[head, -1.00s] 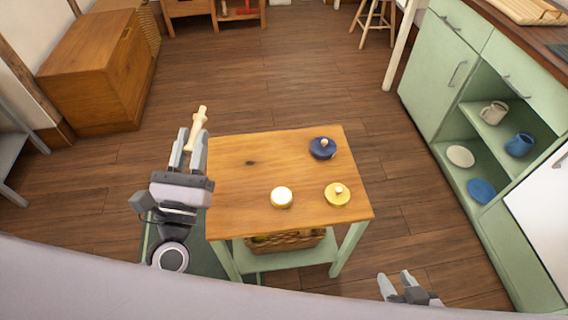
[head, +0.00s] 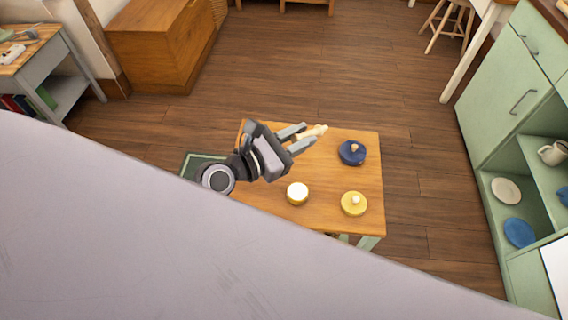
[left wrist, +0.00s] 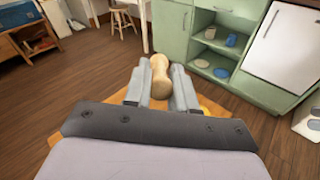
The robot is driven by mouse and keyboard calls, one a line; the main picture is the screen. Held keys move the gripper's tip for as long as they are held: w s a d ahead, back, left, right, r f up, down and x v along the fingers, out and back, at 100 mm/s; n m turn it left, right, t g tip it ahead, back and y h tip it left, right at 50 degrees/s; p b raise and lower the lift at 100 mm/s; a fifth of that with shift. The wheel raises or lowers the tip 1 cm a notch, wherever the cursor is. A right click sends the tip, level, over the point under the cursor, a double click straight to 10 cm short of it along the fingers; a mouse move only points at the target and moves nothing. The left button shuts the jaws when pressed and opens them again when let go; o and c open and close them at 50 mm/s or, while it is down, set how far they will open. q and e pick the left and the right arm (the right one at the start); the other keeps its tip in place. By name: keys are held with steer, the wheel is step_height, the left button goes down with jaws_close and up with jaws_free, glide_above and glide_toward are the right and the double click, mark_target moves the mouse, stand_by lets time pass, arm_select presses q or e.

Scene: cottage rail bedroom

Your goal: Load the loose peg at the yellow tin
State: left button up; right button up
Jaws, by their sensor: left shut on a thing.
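My left gripper (head: 298,138) is shut on a pale wooden peg (head: 316,131) and holds it over the far left part of the small wooden table (head: 330,205). In the left wrist view the peg (left wrist: 160,76) stands between the two fingers (left wrist: 160,92). A yellow tin (head: 354,203) with a pale knob or peg end on top sits at the table's front right. My right gripper is out of view.
A green cabinet (head: 482,120) with plates and mugs stands to the right. A wooden chest (head: 160,45) and a grey side table (head: 55,65) are at the back left. The table's middle, between the tins, is clear.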

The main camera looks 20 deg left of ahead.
arm_select(q)
step_height(320, 180, down, 16)
steer(key=s+a+m+g+y, duration=0.1)
steer(key=s+a+m+g, duration=0.1)
steer(key=m+g, duration=0.7)
steer(key=shift+a+y+b, duration=0.35)
steer(key=shift+y, duration=0.05)
steer(key=shift+f+b, duration=0.6)
stand_by(1.6)
step_height(320, 180, up, 7)
steer(key=p, duration=0.3)
steer(key=shift+p, duration=0.35)
steer(key=shift+r, duration=0.1)
stand_by(0.6)
